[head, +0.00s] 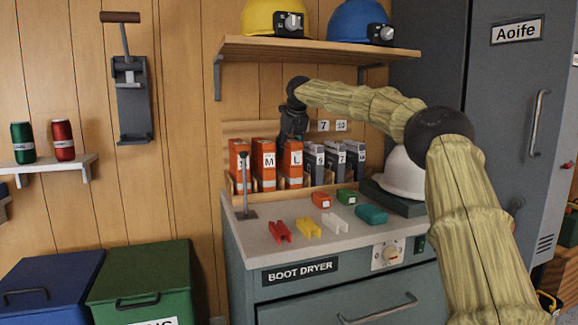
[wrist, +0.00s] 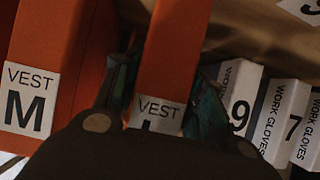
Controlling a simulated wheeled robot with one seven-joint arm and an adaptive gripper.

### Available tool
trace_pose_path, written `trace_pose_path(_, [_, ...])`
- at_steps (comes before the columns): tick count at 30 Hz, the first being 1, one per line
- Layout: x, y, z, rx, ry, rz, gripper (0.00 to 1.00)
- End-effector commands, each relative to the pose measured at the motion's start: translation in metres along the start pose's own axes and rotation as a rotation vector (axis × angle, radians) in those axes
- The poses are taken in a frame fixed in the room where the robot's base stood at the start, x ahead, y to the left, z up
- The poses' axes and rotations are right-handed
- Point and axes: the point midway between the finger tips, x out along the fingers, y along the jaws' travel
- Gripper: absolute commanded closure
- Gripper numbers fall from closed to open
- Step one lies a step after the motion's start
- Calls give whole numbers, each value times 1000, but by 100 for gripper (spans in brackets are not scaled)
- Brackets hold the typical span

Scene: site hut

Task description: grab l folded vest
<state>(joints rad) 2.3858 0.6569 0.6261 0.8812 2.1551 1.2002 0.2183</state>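The folded vest marked L (head: 291,158) is an orange upright pack, rightmost of the three orange vests in the rack on the boot dryer top. It also shows in the wrist view (wrist: 175,55), its L label partly hidden by my gripper's body. My gripper (head: 292,137) points down at the top of this pack. In the wrist view, my gripper's dark fingers (wrist: 162,92) are on either side of the pack, close to its edges. I cannot tell whether both fingers press on it. The pack stands in the rack.
The vest marked M (head: 263,160) stands just left, another orange vest (head: 240,158) beyond it. Grey work-glove packs (head: 315,160) stand close on the right. A shelf (head: 310,48) with helmets hangs above. Small coloured items (head: 309,227) and a short post (head: 245,190) are in front.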

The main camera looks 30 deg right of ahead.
Motion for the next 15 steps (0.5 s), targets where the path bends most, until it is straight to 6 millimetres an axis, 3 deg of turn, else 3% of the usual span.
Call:
trace_pose_path(1, [0,0,0,0,0,0,75])
trace_pose_path(5, [0,0,0,0,0,0,99])
trace_pose_path(15, [-1,0,0,0,-1,-1,100])
